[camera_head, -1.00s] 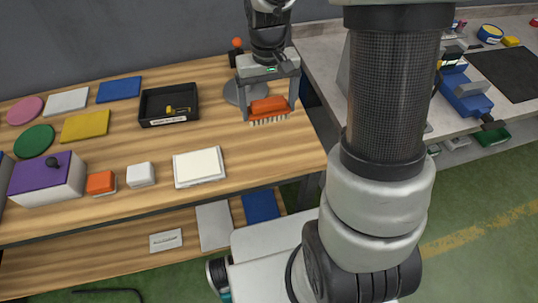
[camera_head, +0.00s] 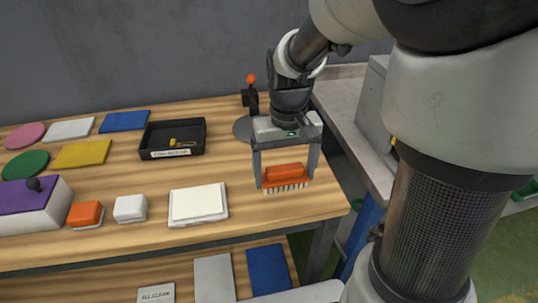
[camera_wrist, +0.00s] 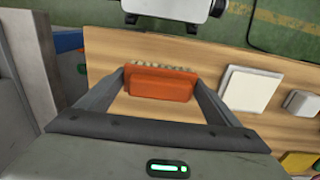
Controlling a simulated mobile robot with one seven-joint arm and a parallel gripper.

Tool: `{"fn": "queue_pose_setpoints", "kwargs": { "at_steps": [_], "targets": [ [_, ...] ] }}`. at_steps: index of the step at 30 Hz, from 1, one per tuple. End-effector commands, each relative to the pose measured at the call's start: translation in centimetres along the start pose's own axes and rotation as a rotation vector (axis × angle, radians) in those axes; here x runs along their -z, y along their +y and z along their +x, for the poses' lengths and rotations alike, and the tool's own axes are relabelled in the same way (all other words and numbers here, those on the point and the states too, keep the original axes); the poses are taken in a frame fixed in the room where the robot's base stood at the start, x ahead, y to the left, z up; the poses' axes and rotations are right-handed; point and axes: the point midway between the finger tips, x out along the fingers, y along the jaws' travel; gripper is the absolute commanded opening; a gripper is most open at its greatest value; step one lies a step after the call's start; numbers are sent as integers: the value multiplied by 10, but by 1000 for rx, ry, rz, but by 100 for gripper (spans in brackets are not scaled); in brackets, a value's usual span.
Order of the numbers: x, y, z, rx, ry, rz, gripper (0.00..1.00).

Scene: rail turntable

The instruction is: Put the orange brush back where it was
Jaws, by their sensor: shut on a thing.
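The orange brush (camera_head: 285,174) has an orange back and pale bristles pointing down. My gripper (camera_head: 286,180) is shut on it, one finger at each end, over the right end of the wooden table. In the wrist view the brush (camera_wrist: 161,84) lies between the two fingers of my gripper (camera_wrist: 163,85), bristles toward the table's front edge. I cannot tell whether the bristles touch the wood. A round grey disc (camera_head: 243,128) lies on the table behind my gripper, partly hidden by it.
A black tray (camera_head: 154,138) holds a small yellow thing. A white square block (camera_head: 198,203) lies left of the brush. A white cube (camera_head: 130,208), an orange cube (camera_head: 85,214), a purple-topped box (camera_head: 33,205) and coloured flat pads (camera_head: 82,153) stand further left. A grey bench (camera_head: 352,130) adjoins at right.

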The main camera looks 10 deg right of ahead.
Motion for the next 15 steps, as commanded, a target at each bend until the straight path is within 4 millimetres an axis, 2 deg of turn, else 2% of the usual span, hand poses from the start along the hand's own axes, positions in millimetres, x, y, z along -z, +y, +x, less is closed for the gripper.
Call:
{"fn": "queue_pose_setpoints", "kwargs": {
  "at_steps": [9, 15],
  "targets": [
    [0, 0, 47, 0, -2, 0, 68],
    [0, 0, 52, 0, 2, 0, 68]
  ]
}}
